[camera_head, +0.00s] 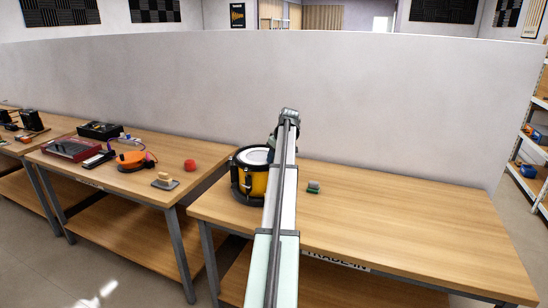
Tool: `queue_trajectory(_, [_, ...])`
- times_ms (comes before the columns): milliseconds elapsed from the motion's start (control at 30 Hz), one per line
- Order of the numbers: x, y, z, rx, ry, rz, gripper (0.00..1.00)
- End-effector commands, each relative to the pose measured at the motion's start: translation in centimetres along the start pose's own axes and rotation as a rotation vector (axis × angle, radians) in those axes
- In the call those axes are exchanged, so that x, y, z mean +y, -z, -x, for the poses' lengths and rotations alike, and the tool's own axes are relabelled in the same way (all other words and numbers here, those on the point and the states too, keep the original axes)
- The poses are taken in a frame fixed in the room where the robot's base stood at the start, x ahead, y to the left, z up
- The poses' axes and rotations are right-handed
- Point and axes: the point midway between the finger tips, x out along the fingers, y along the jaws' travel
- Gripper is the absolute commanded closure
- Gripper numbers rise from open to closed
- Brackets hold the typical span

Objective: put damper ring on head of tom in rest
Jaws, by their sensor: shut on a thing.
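The tom (254,187), a yellow drum with black rims and a pale head (251,156), stands upright in a dark rest (238,199) at the left end of the near table. My arm reaches over the table and covers the tom's right side. The dark part of my gripper (272,141) shows just left of the arm, over the right edge of the head. My gripper is shut, apparently on the damper ring. Its fingertips and the ring are hidden or too small to make out. I cannot tell whether the ring touches the head.
A small grey-green block (313,187) lies right of my arm; the table (420,215) beyond it is clear. The left table holds a red knob-like piece (190,165), a beige piece on a grey base (165,181) and an orange round device (131,160). A grey partition (400,110) stands behind.

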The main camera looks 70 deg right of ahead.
Motion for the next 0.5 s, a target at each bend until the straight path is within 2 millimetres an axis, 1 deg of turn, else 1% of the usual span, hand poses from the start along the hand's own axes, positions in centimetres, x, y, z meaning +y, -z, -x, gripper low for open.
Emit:
queue_trajectory(267, [0.01, -0.07, -0.19, 0.0, 0.0, 0.0, 0.98])
queue_trajectory(300, [0.01, -0.07, -0.2, 0.0, 0.0, 0.0, 0.67])
queue_trajectory(500, [0.02, -0.06, -0.18, 0.0, 0.0, 0.0, 0.48])
